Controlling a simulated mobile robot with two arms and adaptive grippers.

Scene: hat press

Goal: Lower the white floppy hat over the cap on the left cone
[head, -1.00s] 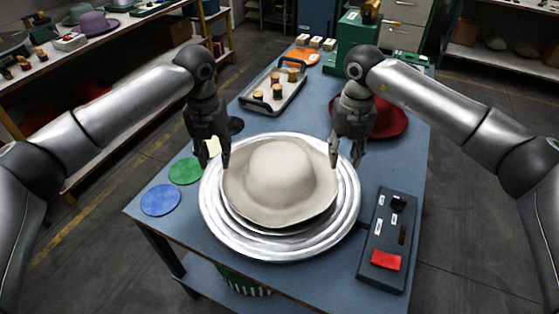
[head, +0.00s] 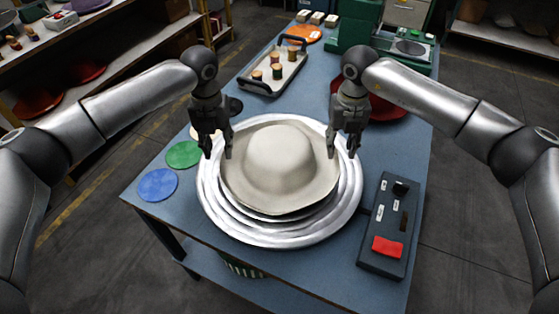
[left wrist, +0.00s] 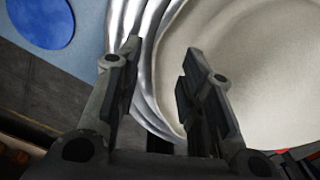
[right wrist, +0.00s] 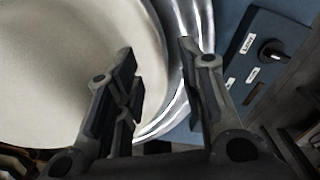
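The white floppy hat (head: 280,155) rests crown up on a tiered round silver stand (head: 215,220). Its wide brim also fills much of the left wrist view (left wrist: 255,70) and the right wrist view (right wrist: 60,70). My left gripper (head: 218,152) is open at the left side of the brim, fingers pointing down, one over the silver rings and one over the brim. My right gripper (head: 343,152) is open at the right side in the same way. Both are empty; I cannot tell whether the fingertips touch the brim. No cone or cap shows.
A dark control box (head: 386,228) with a red button stands right of the stand. Blue (head: 157,185) and green (head: 184,155) discs lie at left. A tray (head: 270,88) with spools, a red hat (head: 385,108) and a green machine (head: 408,45) sit behind.

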